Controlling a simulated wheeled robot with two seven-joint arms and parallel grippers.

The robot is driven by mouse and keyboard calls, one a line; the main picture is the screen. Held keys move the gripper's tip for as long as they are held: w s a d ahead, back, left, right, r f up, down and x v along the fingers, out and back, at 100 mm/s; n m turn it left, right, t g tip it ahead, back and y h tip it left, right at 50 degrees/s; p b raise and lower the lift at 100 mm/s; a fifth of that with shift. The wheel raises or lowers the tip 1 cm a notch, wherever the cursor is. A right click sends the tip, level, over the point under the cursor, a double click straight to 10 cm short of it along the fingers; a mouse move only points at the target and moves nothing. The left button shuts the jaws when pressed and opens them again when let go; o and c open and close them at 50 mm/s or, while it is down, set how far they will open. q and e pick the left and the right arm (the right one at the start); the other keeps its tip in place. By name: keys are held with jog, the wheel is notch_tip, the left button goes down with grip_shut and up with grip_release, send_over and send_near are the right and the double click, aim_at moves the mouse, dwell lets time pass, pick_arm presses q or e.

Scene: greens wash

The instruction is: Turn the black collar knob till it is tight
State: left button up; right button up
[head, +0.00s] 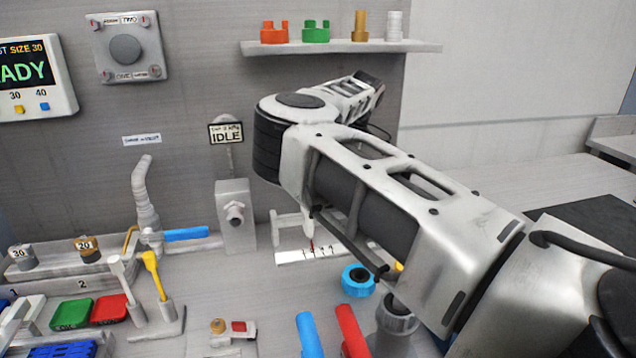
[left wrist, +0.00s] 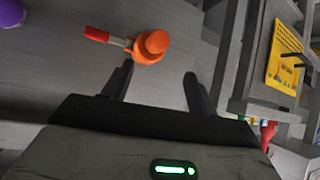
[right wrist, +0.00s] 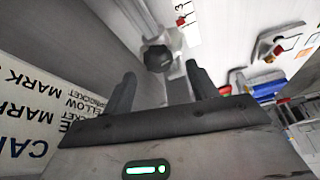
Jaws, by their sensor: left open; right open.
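In the right wrist view, a dark faceted knob (right wrist: 157,57), apparently the black collar knob, sits at the end of a pale stem. My right gripper (right wrist: 160,75) is open, with the knob ahead of and roughly centred between its fingertips. No contact shows. I cannot make out this knob in the head view, where my right arm covers much of the middle. My left gripper (left wrist: 156,80) is open and empty in the left wrist view, with an orange knob-like part (left wrist: 152,45) with a red-tipped handle beyond its fingers. The left gripper is outside the head view.
A white panel with printed text (right wrist: 30,120) stands close left of my right gripper. A shelf (head: 340,47) with coloured collars is on the back wall.

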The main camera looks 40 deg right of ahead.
jog(key=shift+x, duration=1.05)
jog(key=shift+w+f, duration=0.15)
jog(key=shift+f, duration=0.25)
jog(key=c, duration=1)
jog(key=shift+f+n+y+b, duration=0.1)
jog(key=shift+n+y+b, duration=0.25)
jog(key=shift+n, duration=0.45)
jog(key=n, duration=0.1)
jog(key=n+g, duration=0.1)
jog(key=n, duration=0.1)
jog(key=shift+w+g+y, duration=0.15)
jog(key=shift+g+y, duration=0.1)
jog(key=shift+g, duration=0.05)
jog(key=o, duration=1)
jog(key=shift+c, duration=0.2)
jog(key=shift+o, duration=0.2)
